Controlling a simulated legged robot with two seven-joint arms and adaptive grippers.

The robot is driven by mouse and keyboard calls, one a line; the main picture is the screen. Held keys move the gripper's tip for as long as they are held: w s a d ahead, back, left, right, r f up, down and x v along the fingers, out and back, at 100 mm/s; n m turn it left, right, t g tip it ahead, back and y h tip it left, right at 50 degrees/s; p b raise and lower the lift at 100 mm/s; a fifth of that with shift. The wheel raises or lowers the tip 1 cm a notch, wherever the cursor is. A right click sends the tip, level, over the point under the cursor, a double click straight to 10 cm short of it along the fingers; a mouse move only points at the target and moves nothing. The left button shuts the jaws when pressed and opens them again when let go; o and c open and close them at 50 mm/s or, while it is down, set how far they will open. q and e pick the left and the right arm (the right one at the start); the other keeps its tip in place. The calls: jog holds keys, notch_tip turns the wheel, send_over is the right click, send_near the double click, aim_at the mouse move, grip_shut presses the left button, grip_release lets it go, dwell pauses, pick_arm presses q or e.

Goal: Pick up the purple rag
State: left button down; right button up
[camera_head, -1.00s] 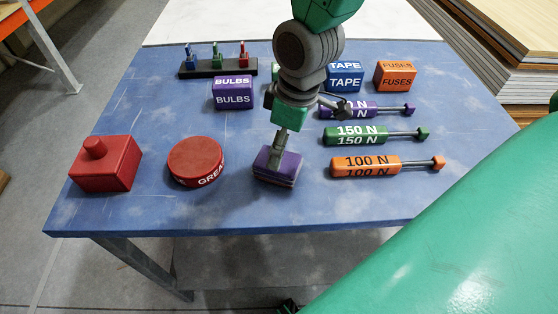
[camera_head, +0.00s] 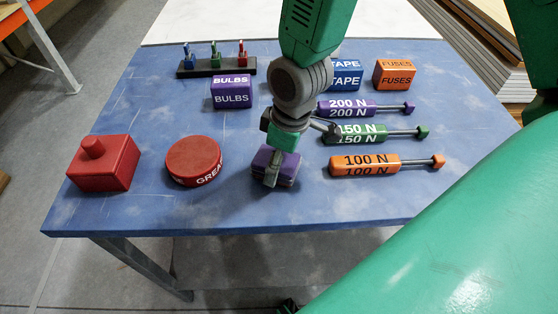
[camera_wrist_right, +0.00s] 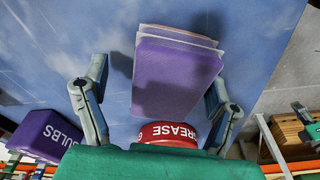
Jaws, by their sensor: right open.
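The purple rag (camera_head: 288,166) is a folded stack with lighter layers, lying on the blue table near its front edge, right of the red grease tin (camera_head: 194,161). My right gripper (camera_head: 273,170) reaches down to it from above, with one finger in front of the rag in the head view. In the right wrist view the gripper (camera_wrist_right: 157,76) is open, and the rag (camera_wrist_right: 172,78) shows between the two spread fingers, with visible gaps. The arm hides part of the rag in the head view. I cannot make out my left gripper.
On the blue table (camera_head: 120,210) stand a red block with a knob (camera_head: 104,163), purple bulbs box (camera_head: 232,91), blue tape box (camera_head: 346,75) and orange fuses box (camera_head: 394,75). Purple (camera_head: 346,109), green (camera_head: 358,134) and orange (camera_head: 365,165) cylinders lie right of the gripper.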

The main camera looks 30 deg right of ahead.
jog(key=shift+a+r, duration=0.1)
jog(key=shift+a, duration=0.7)
jog(key=shift+c, duration=0.4)
jog(key=shift+d, duration=0.3)
jog(key=c, duration=1.2)
jog(key=shift+s+d, duration=0.1)
jog(key=shift+d, duration=0.1)
jog(key=shift+c, duration=0.5)
notch_tip(320, 180, up, 10)
jog(key=shift+a+r+p, duration=0.1)
jog(key=shift+r+p, duration=0.1)
jog(key=shift+p, duration=0.4)
jog(key=o, duration=0.4)
jog(key=shift+c, duration=0.8)
